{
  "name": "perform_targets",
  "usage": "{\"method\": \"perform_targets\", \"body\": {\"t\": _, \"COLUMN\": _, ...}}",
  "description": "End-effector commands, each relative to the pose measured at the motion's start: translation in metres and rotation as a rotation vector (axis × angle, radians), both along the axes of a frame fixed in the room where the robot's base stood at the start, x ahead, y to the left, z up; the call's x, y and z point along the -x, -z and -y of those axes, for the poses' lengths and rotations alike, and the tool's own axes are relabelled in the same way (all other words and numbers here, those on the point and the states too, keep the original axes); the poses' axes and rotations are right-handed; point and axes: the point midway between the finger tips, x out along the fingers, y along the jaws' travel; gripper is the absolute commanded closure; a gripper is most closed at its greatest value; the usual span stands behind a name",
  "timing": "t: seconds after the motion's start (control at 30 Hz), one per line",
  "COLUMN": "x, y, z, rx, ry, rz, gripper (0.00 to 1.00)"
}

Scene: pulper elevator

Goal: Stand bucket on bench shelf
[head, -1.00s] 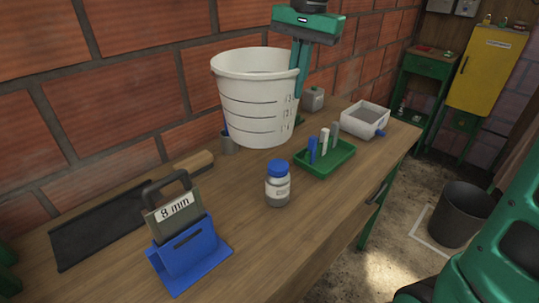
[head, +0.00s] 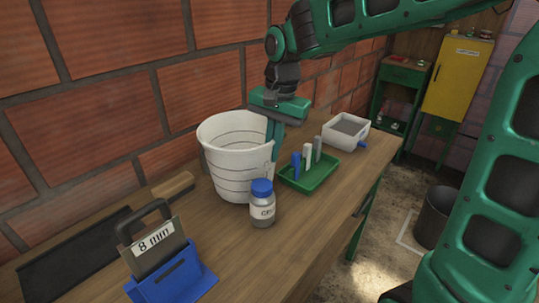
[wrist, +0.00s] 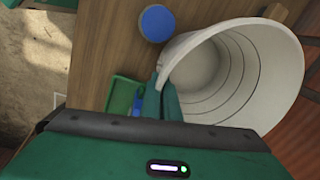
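A white bucket (head: 230,160) with dark level lines stands roughly upright over the middle of the bench (head: 290,235). Its base looks at or very near the wood, but I cannot tell for sure that it touches. My gripper (head: 273,155) is shut on the right side of the bucket's rim, its teal fingers pointing down. In the wrist view the bucket (wrist: 285,75) opens toward the camera and looks empty, with my gripper (wrist: 163,95) at its rim.
A white bottle with a blue cap (head: 262,205) stands close in front of the bucket. A green tray (head: 310,178) is to its right, with a white box (head: 345,132) beyond. A blue stand (head: 172,275) holds a padlock-like "8 mm" block at front left.

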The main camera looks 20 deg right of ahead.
Motion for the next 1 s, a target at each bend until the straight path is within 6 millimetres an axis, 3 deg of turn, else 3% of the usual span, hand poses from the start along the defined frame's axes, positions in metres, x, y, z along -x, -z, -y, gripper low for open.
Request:
{"method": "perform_targets", "body": {"t": 0.1, "x": 0.000, "y": 0.013, "z": 0.000, "rx": 0.000, "ry": -0.001, "rz": -0.001, "gripper": 1.00}}
{"method": "perform_targets", "body": {"t": 0.43, "x": 0.000, "y": 0.016, "z": 0.000, "rx": 0.000, "ry": -0.001, "rz": 0.000, "gripper": 1.00}}
{"method": "perform_targets", "body": {"t": 0.5, "x": 0.000, "y": 0.016, "z": 0.000, "rx": 0.000, "ry": -0.001, "rz": 0.000, "gripper": 0.81}}
{"method": "perform_targets", "body": {"t": 0.53, "x": 0.000, "y": 0.016, "z": 0.000, "rx": 0.000, "ry": -0.001, "rz": 0.000, "gripper": 0.79}}
{"method": "perform_targets", "body": {"t": 0.83, "x": 0.000, "y": 0.015, "z": -0.001, "rx": 0.000, "ry": -0.002, "rz": 0.000, "gripper": 0.79}}
{"method": "perform_targets", "body": {"t": 1.0, "x": 0.000, "y": -0.001, "z": 0.000, "rx": -0.001, "ry": -0.002, "rz": 0.004, "gripper": 0.79}}
